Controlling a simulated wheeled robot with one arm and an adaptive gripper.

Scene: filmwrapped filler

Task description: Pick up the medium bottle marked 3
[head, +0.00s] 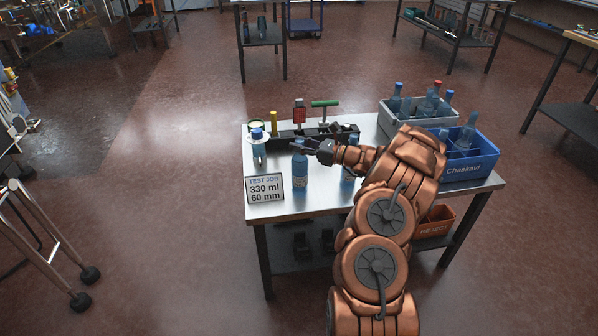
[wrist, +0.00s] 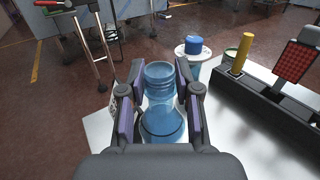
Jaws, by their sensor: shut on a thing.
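A clear blue bottle (head: 300,172) without a cap stands upright near the front left of the metal bench, with a small label too small to read. My gripper (head: 303,147) is shut on its upper part. In the wrist view the bottle (wrist: 162,118) sits between both fingers of my gripper (wrist: 160,78), with its open mouth facing up. A second blue bottle (head: 348,173) stands to the right, partly hidden by my arm. A blue-capped bottle (head: 258,146) stands to the left at a round white piece. I cannot make out a 3 on any bottle.
A sign (head: 264,189) reading "TEST JOB 330 ml 60 mm" stands at the bench's front left. A dark fixture (head: 284,137) with red and green handles runs behind. A grey crate (head: 402,127) and a blue crate (head: 483,164) hold bottles at right. An orange reject bin (head: 436,229) sits below.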

